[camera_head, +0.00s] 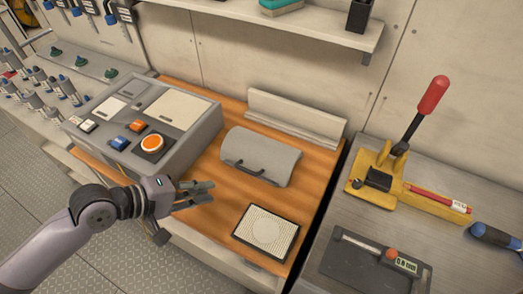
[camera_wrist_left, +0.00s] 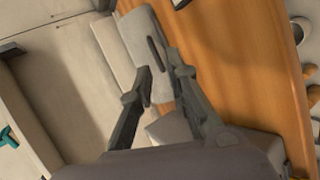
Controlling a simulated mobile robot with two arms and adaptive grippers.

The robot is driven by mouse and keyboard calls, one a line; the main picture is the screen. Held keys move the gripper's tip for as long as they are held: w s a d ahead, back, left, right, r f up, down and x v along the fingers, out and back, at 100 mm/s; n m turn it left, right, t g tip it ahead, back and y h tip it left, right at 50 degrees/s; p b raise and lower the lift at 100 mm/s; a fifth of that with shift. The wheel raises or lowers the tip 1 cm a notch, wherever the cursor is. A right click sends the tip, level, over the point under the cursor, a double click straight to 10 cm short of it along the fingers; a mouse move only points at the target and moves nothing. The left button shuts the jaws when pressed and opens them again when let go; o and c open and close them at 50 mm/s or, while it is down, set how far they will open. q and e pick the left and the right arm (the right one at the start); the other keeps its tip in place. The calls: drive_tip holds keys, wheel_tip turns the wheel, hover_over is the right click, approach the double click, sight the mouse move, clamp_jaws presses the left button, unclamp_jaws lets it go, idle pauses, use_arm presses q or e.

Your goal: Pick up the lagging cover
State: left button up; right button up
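The lagging cover (camera_head: 262,155) is a grey curved shell with a dark bar handle (camera_head: 249,172) on its front side. It lies on the orange wooden bench top, right of the control box. My left gripper (camera_head: 202,192) is in front and to the left of the cover, above the bench's front edge. Its fingers are apart, with nothing seen between them, and they do not appear to touch the cover. In the left wrist view, the cover (camera_wrist_left: 138,38) and its dark handle show beyond the open fingers (camera_wrist_left: 161,72). My right gripper is not in view.
A grey control box (camera_head: 185,110) with buttons stands left of the cover. A pale angled strip (camera_head: 295,118) lies behind it. A framed textured pad (camera_head: 267,232) lies in front. A yellow lever tool (camera_head: 375,185) stands on the right bench. Bare wood (camera_head: 220,190) shows around the cover.

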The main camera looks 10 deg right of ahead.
use_arm(q)
drive_tip(key=w+a+r+n, duration=0.1)
drive_tip(key=w+r+n, duration=0.1)
drive_tip(key=p, duration=0.2)
approach(246, 171)
drive_tip(key=x, duration=0.4)
drive_tip(key=shift+s+d+f, duration=0.15)
drive_tip(key=shift+s+d, duration=0.05)
drive_tip(key=shift+d, duration=0.25)
drive_tip(key=x, duration=0.2)
drive_tip(key=p+x, duration=0.1)
drive_tip(key=x, duration=0.2)
drive_tip(key=shift+w+a, duration=0.2)
drive_tip(key=shift+w, duration=0.15)
drive_tip(key=shift+w+d+f, duration=0.2)
drive_tip(key=shift+d+f, duration=0.15)
drive_tip(key=shift+f, duration=0.05)
drive_tip(key=shift+c, duration=0.6)
drive_tip(key=shift+c, duration=1.2)
clamp_jaws()
